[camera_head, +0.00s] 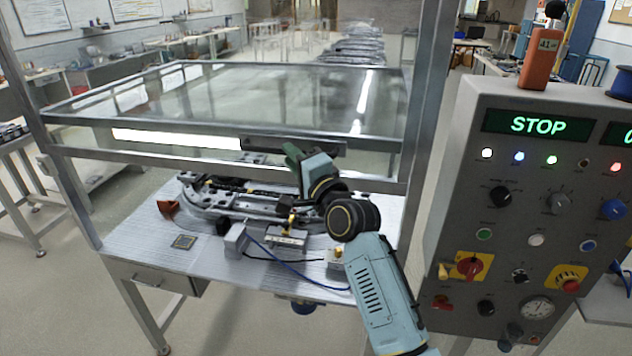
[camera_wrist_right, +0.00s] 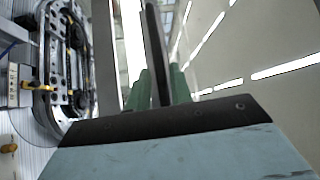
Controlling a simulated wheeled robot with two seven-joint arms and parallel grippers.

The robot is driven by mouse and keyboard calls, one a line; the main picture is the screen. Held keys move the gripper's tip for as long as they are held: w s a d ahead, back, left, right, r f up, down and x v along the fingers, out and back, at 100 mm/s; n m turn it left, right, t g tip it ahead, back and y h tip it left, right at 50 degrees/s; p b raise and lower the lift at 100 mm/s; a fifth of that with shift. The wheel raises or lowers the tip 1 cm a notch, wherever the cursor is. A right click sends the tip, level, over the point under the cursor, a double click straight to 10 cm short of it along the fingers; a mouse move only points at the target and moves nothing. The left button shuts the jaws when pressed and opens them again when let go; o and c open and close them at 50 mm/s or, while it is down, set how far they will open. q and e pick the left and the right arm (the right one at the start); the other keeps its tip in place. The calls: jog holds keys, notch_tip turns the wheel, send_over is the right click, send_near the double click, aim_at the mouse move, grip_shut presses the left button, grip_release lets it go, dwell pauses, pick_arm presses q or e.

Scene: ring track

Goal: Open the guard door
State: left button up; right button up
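The guard door (camera_head: 270,95) is a clear panel in a grey metal frame, set in the tall frame above the bench. A dark bar handle (camera_head: 262,145) runs along its front rail. My right gripper (camera_head: 294,153) reaches up to this handle, its green fingers at the bar. In the right wrist view, the two green fingers (camera_wrist_right: 160,88) lie on either side of the dark handle (camera_wrist_right: 154,35), close against it, and look shut on it. Fingertip contact is partly hidden. The door panel appears to lie back above the bench. My left gripper is not in view.
Below the door, a ring track (camera_head: 215,200) with small devices and a blue cable sits on the bench (camera_head: 140,240). A control panel (camera_head: 470,215) reading STOP stands close to the right of my arm. Metal posts flank the door.

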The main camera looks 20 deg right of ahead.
jog(key=b+v, duration=0.1)
jog(key=v, duration=0.9)
jog(key=shift+s, duration=0.25)
jog(key=shift+d, duration=0.1)
